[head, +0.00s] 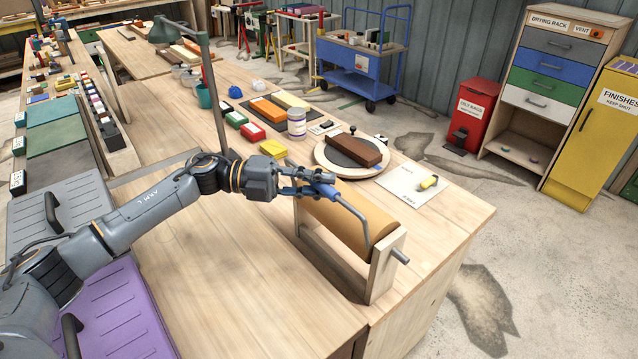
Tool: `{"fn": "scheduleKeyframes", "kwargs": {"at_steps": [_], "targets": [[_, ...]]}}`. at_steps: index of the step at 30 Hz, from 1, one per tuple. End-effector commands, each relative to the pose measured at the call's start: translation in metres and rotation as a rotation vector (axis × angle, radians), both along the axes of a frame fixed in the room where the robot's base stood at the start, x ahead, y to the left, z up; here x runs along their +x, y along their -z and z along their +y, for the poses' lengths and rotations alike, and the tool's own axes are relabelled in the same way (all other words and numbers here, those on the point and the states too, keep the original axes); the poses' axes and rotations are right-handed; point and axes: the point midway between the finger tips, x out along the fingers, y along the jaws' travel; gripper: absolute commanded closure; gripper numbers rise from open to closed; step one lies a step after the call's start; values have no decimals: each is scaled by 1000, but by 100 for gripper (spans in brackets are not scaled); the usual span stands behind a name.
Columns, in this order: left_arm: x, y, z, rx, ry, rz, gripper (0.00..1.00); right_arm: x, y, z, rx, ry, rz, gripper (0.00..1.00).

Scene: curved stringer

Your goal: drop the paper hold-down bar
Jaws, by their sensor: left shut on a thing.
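The paper hold-down bar (353,212) is a bent grey rod with a blue grip (328,191). My left gripper (322,181) is shut around the blue grip, over the far left part of the brown paper roll (345,220). From the grip the rod runs right, then bends down across the roll toward its near end. I cannot tell whether it touches the paper. The roll sits in a pale wooden stand (382,268) with a grey axle sticking out at the right. My right gripper is not in view.
A round turntable (325,159) with a brown block stands behind the roll, beside a white sheet (405,184). A jar (297,122) and several coloured blocks lie further back. A grey upright post (212,90) stands behind my left wrist. The near bench top is clear.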

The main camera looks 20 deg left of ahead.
Motion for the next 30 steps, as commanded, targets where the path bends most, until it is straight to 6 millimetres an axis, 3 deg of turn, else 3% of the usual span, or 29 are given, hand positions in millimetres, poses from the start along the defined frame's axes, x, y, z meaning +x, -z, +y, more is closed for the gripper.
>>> {"fn": "scheduleKeyframes", "kwargs": {"at_steps": [8,21,30], "targets": [[5,-7,-4,41,1,56,100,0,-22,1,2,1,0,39],[29,-9,-21,212,3,317,100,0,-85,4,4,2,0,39],[41,2,-29,275,3,417,100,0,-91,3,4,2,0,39]]}}
